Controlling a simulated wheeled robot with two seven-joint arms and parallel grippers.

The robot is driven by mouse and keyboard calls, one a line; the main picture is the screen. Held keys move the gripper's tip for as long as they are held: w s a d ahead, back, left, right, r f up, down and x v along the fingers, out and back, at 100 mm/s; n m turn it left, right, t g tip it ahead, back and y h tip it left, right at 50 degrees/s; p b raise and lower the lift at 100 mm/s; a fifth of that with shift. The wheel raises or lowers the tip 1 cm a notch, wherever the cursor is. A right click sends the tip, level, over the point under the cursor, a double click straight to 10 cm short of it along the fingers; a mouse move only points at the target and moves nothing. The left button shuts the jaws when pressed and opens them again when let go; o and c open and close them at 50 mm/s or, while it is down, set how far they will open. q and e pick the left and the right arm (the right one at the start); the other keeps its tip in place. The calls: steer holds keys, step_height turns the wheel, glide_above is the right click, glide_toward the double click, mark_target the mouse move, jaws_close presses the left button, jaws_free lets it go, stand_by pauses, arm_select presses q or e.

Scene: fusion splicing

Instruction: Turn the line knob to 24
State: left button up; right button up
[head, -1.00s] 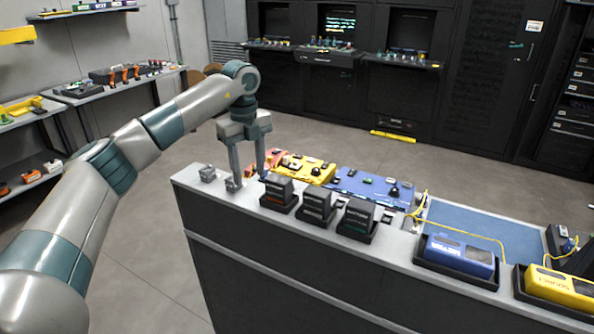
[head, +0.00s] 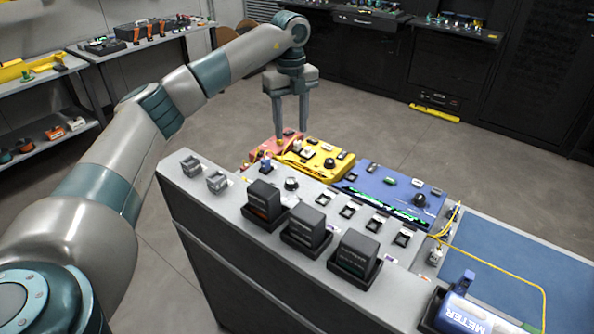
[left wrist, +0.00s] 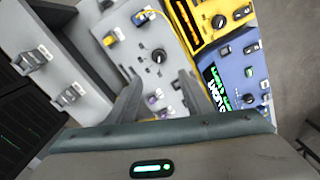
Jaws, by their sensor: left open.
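A black round knob (head: 291,184) with a pale dial stands on the grey panel behind the raised ledge. In the left wrist view the knob (left wrist: 158,56) is just beyond the fingertips, roughly centred between them. Its scale is too small to read, and I cannot tell whether it is the line knob. More dark knobs are on the yellow unit (head: 312,172) and the blue unit (head: 375,193). My left gripper (head: 291,133) hangs fingers down, open and empty; its fingers also show in the left wrist view (left wrist: 158,80). My right gripper is out of view.
Three black boxes (head: 305,226) stand in holders on the ledge, near the knob. Two grey switches (head: 203,175) are at its left end. A red unit (head: 262,150) lies left of the yellow one. The blue mat (head: 500,265) at right is mostly clear.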

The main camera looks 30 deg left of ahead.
mark_target(291, 180)
arm_select(q)
steer(key=f+p, duration=0.5)
steer(key=f, duration=1.2)
steer(key=shift+s, duration=0.2)
steer(key=shift+f, duration=0.1)
steer(key=c, duration=1.1)
